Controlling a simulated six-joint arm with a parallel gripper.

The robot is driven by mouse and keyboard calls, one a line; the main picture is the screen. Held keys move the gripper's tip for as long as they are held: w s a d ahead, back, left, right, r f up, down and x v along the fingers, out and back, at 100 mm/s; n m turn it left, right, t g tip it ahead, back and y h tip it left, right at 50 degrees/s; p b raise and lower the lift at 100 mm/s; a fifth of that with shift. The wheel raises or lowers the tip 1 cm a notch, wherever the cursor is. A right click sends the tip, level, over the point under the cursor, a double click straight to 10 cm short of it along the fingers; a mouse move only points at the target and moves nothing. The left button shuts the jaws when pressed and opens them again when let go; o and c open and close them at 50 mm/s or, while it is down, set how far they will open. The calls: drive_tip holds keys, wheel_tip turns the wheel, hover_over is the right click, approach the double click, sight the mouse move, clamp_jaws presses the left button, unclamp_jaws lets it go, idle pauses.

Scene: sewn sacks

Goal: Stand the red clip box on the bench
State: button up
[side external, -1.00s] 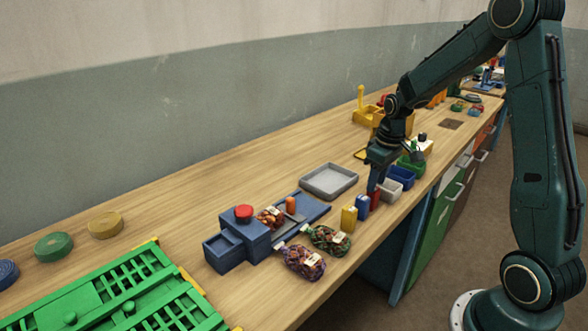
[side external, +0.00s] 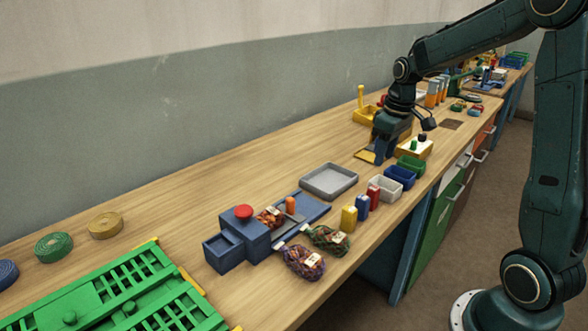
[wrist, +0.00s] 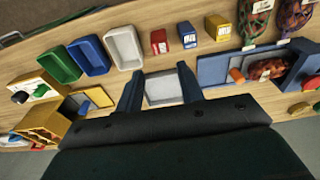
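The red clip box (side external: 374,196) stands upright on the bench at the end of a row beside the blue box (side external: 362,207) and the yellow box (side external: 349,218). In the wrist view the red box (wrist: 158,42) is close beside the white bin (wrist: 123,48). My gripper (side external: 384,157) is above the bench, behind and apart from the red box. In the wrist view my gripper (wrist: 159,72) has its two fingers spread with nothing between them; the grey tray (wrist: 163,88) shows beyond the gap.
Net sacks (side external: 303,262) lie near a blue sealing device (side external: 245,240). A green crate (side external: 110,290) is at lower left. The back of the bench is largely clear.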

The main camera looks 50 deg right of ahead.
drive_tip(key=s+a+r+t, duration=0.2)
drive_tip(key=s+a+r, duration=0.5)
drive_tip(key=a, duration=0.4)
drive_tip(key=s+a+r+t, duration=0.1)
drive_tip(key=s+a+t, duration=0.1)
drive_tip(key=s+a, duration=0.5)
drive_tip(key=s, duration=0.4)
drive_tip(key=shift+s+a+r, duration=0.15)
drive_tip(key=shift+a, duration=0.2)
